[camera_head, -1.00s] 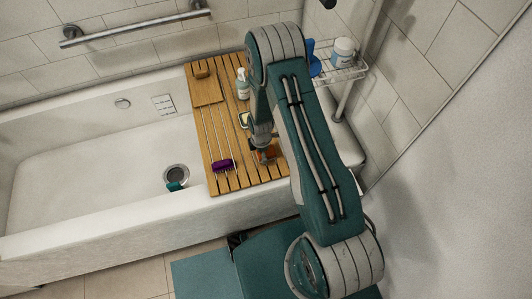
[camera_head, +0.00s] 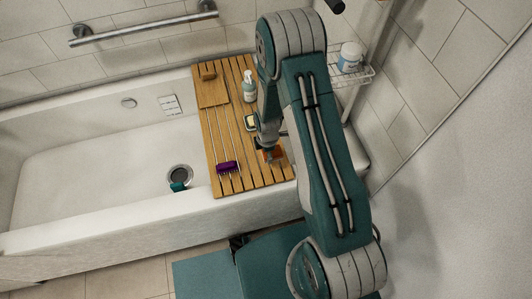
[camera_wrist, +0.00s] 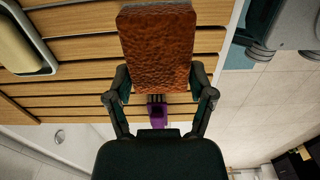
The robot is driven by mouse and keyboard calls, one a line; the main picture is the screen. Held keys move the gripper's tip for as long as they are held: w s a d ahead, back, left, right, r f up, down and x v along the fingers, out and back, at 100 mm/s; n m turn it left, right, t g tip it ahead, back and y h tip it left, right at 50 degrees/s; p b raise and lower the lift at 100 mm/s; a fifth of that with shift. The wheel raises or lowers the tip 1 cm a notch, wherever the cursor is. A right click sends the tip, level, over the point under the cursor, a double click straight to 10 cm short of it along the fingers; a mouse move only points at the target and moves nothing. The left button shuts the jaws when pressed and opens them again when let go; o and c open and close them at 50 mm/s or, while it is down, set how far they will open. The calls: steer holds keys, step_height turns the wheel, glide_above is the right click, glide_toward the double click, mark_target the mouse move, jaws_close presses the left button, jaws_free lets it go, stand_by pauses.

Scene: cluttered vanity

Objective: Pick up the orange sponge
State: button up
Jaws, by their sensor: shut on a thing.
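The orange sponge (camera_head: 273,154) is at the front right of the wooden bath tray (camera_head: 243,180), partly hidden by my arm in the head view. In the wrist view, the sponge (camera_wrist: 157,48) is a rough, brown-orange block. My gripper (camera_wrist: 160,84) has one finger on each side of its near end and is shut on it. In the head view, my gripper (camera_head: 268,146) is small and partly covered. I cannot tell whether the sponge touches the tray slats or is held just above them.
A purple item (camera_head: 227,168) lies left of the sponge. Behind are a dish with a yellow bar (camera_head: 251,123) and a pump bottle (camera_head: 249,87). A teal object (camera_head: 178,186) sits by the drain. A white jar (camera_head: 349,56) stands on the wire shelf.

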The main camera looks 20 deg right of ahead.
steer(key=s+r, duration=0.8)
steer(key=s, duration=0.4)
steer(key=shift+s+d, duration=0.15)
steer(key=shift+d, duration=0.1)
